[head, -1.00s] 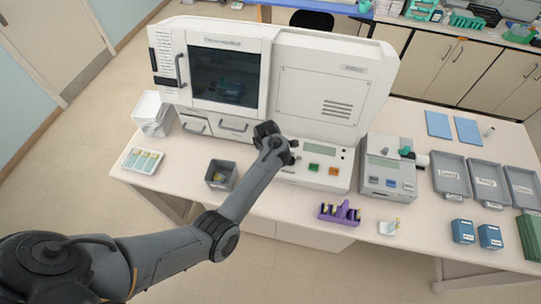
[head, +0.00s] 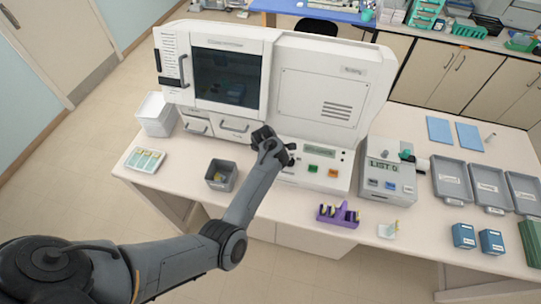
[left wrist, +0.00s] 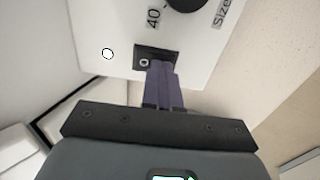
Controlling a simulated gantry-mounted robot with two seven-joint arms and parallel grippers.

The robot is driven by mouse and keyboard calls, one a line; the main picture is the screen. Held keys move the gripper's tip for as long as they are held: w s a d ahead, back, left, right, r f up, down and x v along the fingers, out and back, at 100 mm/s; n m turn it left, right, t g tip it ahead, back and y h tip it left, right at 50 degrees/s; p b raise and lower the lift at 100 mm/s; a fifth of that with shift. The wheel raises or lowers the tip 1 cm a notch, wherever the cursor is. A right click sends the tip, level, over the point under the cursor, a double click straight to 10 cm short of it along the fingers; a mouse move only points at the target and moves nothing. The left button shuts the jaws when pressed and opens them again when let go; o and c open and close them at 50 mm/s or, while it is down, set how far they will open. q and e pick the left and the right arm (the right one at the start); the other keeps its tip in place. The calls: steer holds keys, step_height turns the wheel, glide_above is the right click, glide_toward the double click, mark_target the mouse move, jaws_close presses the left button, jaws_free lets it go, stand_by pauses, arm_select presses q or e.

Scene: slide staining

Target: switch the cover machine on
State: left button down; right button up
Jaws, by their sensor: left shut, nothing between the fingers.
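The big white machine (head: 330,95) with a dark window stands on the table; it has a front panel with a small display, a green button (head: 313,168) and an orange button (head: 333,173). My left gripper (head: 288,161) is at the left part of this panel and hides what lies behind it. In the left wrist view the two fingers (left wrist: 160,68) are shut together with nothing between them. Their tips are at a black switch (left wrist: 144,61) marked with a ring, apparently touching it. A black dial (left wrist: 187,4) and a white round spot (left wrist: 108,54) are near it.
A smaller grey device (head: 385,180) with a lit display stands to the right, beside grey trays (head: 452,181). A purple holder (head: 338,216) is at the front edge. A dark grey bin (head: 221,176) and a slide tray (head: 145,160) are at left.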

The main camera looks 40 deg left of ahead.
arm_select(q)
steer(key=shift+s+d+f, duration=0.15)
steer(key=shift+s+f, duration=0.1)
steer(key=shift+f, duration=0.25)
steer(key=shift+s+d+f, duration=0.15)
steer(key=shift+s+f, duration=0.1)
steer(key=shift+f, duration=0.25)
steer(key=shift+r, duration=0.1)
steer(key=shift+w+d+r+p, duration=0.15)
steer(key=shift+r+p, duration=0.5)
steer(key=shift+p, duration=0.1)
steer(key=shift+d+r, duration=0.15)
steer(key=shift+d, duration=0.05)
steer(key=shift+w+a+r, duration=0.1)
steer(key=shift+a+r, duration=0.1)
steer(key=shift+a, duration=0.05)
steer(key=shift+r+p, duration=0.45)
steer(key=shift+p, duration=0.25)
steer(key=p+v, duration=0.4)
steer(key=shift+s+d+f, duration=0.15)
steer(key=shift+s+d, duration=0.05)
steer(key=shift+s, duration=0.05)
steer(key=s+p+v, duration=0.1)
steer(key=v, duration=0.8)
steer(key=shift+d+f+p, duration=0.2)
steer(key=shift+p, duration=0.15)
